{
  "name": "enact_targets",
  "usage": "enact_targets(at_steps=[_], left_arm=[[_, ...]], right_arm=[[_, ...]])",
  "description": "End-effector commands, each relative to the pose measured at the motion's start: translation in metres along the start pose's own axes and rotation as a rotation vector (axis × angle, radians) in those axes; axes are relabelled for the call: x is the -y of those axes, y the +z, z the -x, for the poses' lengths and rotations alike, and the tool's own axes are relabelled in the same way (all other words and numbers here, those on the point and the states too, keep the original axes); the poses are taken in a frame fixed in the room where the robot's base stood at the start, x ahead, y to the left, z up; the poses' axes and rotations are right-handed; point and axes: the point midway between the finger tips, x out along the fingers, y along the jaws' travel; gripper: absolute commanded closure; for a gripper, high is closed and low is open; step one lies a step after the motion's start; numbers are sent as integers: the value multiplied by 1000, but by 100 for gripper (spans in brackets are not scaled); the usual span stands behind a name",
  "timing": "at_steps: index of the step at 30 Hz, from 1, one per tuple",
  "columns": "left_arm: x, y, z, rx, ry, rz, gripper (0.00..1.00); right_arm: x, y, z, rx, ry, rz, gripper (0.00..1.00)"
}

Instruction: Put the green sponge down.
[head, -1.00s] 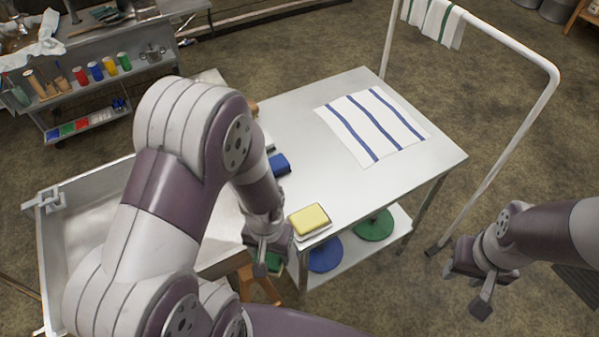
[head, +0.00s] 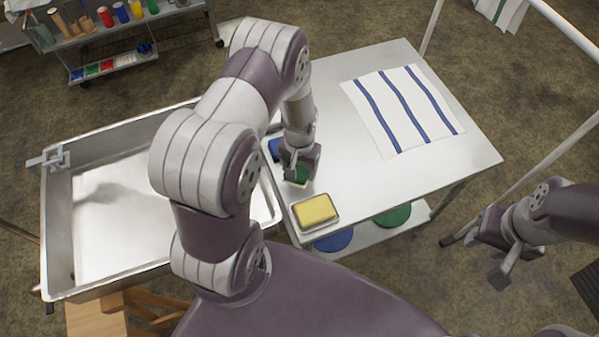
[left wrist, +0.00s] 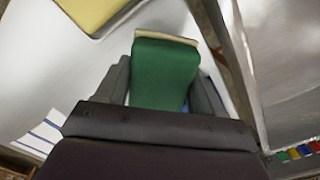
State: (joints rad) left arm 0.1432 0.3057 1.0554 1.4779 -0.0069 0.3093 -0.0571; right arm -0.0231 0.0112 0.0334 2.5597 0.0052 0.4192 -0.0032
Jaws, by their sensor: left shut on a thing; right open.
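The green sponge (left wrist: 163,72) is between the fingers of my left gripper (left wrist: 165,85) in the left wrist view, with a pale layer along its far edge. In the head view my left gripper (head: 298,168) is shut on the sponge (head: 296,176), at the table's left side between a blue sponge and a yellow sponge. I cannot tell whether the green sponge touches the surface below. My right gripper (head: 502,268) is open and empty, off the table's right front side.
The yellow sponge (head: 316,210) lies on a small tray at the table's front corner. The blue sponge (head: 274,149) is partly hidden behind my arm. A striped towel (head: 403,108) lies on the metal table (head: 460,160). A steel basin (head: 62,235) stands left. The table's middle is clear.

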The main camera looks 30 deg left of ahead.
Motion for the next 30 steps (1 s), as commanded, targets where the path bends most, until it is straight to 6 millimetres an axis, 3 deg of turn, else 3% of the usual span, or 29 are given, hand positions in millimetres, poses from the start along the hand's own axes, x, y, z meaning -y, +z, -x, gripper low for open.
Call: enact_targets(at_steps=[7,20,21,23,30], left_arm=[[1,-1,-38,3,0,0,61],[0,-1,-47,1,0,0,61],[0,-1,-47,1,0,0,29],[0,-1,-46,2,0,0,9],[0,0,-47,3,0,-1,7]], right_arm=[[0,-1,6,0,0,0,57],[0,0,0,0,0,0,57],[0,0,0,0,0,0,57],[0,0,1,0,0,0,57],[0,0,1,0,0,0,57]])
